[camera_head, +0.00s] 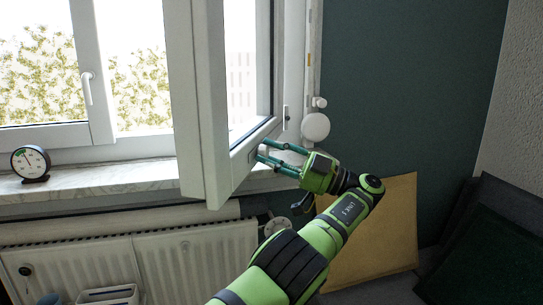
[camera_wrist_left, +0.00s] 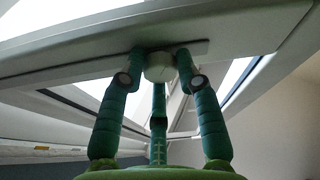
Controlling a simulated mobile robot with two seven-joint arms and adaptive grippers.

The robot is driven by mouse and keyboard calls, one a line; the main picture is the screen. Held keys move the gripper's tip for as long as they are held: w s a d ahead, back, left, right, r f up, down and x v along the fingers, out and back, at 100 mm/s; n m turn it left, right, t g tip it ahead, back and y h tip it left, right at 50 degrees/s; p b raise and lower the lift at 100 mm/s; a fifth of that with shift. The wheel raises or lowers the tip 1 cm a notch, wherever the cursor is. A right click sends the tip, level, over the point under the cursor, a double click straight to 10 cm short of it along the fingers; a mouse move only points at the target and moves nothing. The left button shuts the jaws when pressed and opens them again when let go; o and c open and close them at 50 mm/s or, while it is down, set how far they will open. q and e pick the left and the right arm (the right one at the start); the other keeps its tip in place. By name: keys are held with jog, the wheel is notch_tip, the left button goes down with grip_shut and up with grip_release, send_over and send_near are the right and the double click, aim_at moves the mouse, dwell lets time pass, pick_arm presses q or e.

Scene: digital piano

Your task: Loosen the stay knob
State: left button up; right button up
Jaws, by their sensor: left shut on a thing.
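The stay knob (camera_wrist_left: 160,67) is a small pale round knob on the underside of the window sash, at the upper middle of the left wrist view. My left gripper (camera_wrist_left: 160,72) is shut on it, with teal fingers on either side and a third finger below. In the head view my left gripper (camera_head: 263,151) reaches from the lower right to the lower edge of the open white sash (camera_head: 202,110). There the knob is mostly hidden by the fingers. My right gripper is in neither view.
A round dial (camera_head: 31,162) stands on the marble sill (camera_head: 110,179) at the left. A white radiator (camera_head: 200,262) is below. A white round fitting (camera_head: 315,127) is on the wall just right of the sash. A tan panel (camera_head: 385,235) stands behind my left arm.

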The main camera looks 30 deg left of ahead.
pick_arm(q)
jog(key=shift+d+r, duration=0.1)
jog(key=shift+r, duration=0.25)
jog(key=o, duration=1.1)
jog(key=shift+f, duration=0.15)
